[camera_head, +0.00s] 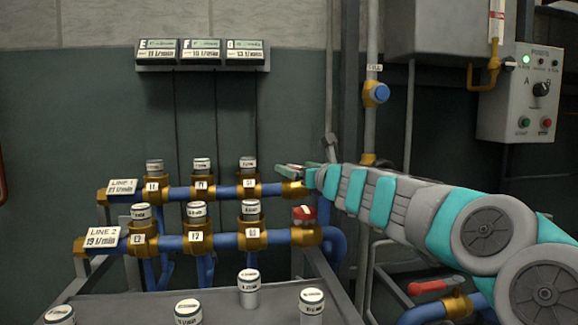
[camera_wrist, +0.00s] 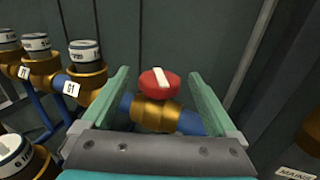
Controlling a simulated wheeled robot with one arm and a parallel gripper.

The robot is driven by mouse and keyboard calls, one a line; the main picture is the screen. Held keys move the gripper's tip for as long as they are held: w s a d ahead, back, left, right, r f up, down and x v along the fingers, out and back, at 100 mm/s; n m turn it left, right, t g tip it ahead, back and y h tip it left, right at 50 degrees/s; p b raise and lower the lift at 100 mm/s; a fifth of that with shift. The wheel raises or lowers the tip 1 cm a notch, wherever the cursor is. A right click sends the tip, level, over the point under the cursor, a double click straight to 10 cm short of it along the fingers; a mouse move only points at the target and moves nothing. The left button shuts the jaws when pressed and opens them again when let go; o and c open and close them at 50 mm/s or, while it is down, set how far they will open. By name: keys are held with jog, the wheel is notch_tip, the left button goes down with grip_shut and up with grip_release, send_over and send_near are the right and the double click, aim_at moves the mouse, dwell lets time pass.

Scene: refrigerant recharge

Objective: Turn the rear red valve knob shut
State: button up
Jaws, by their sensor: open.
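The rear red valve knob (camera_wrist: 151,84) has a white bar on top and sits on a brass valve body (camera_wrist: 156,113) in the blue pipe. In the wrist view the bar lies mostly crosswise to the pipe. My gripper (camera_wrist: 159,76) is open, its two teal fingers on either side of the knob with a gap on both sides. In the head view my gripper (camera_head: 291,169) is at the right end of the LINE 1 pipe (camera_head: 223,192), above its brass valve, and the rear knob is hidden there.
A second red knob (camera_head: 304,213) stands on the front LINE 2 pipe (camera_head: 170,243). Several labelled cartridges (camera_head: 248,208) stand in brass sockets left of the valves. A red-handled valve (camera_head: 428,287) is low at right. A control box (camera_head: 520,95) hangs on the wall.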

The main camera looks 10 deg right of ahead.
jog(key=x, duration=0.4)
jog(key=shift+w+a, duration=0.1)
jog(key=shift+w, duration=0.2)
jog(key=c, duration=1.4)
